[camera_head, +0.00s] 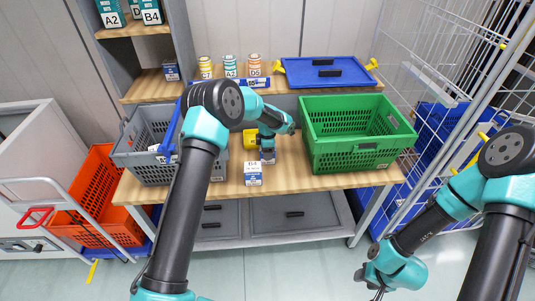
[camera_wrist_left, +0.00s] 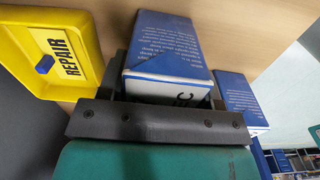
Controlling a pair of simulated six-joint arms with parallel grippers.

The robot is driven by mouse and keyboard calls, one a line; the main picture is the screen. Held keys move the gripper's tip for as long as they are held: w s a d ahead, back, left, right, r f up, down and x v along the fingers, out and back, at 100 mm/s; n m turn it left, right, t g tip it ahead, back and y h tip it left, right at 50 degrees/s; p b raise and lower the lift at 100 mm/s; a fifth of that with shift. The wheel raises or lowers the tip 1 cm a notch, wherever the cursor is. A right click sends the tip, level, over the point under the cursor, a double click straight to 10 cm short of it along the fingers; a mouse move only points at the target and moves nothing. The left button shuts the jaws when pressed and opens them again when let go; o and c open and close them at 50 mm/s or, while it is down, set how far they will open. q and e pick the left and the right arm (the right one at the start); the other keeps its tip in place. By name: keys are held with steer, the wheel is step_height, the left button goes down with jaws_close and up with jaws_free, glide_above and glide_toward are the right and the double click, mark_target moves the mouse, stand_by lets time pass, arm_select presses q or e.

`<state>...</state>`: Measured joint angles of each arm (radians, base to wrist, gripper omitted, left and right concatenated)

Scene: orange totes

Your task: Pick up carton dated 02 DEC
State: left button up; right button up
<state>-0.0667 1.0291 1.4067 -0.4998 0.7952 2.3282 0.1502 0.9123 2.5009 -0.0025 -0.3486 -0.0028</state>
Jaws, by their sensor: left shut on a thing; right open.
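My left gripper (camera_head: 268,151) is at the middle of the wooden workbench, shut on a blue and white carton (camera_wrist_left: 168,45). The carton sits between its fingers in the left wrist view, its white end facing the camera with dark marks partly hidden by the gripper. A second blue and white carton (camera_head: 253,174) stands near the bench's front edge, just left of the held one in the head view. It also shows in the left wrist view (camera_wrist_left: 238,98). I cannot read a date on either carton. My right gripper (camera_head: 376,288) is open and empty, low at the right, away from the bench.
A yellow bin marked REPAIR (camera_wrist_left: 45,50) is beside the held carton. A green crate (camera_head: 350,155) stands right, a grey crate (camera_head: 147,171) left. Blue lid (camera_head: 325,72) and several cans stand behind. A wire cage (camera_head: 455,60) is at the right.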

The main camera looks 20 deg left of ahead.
arm_select(q)
steer(key=c, duration=0.3)
steer(key=shift+r, duration=0.1)
step_height(320, 180, up, 10)
steer(key=shift+f, duration=0.1)
stand_by(0.5)
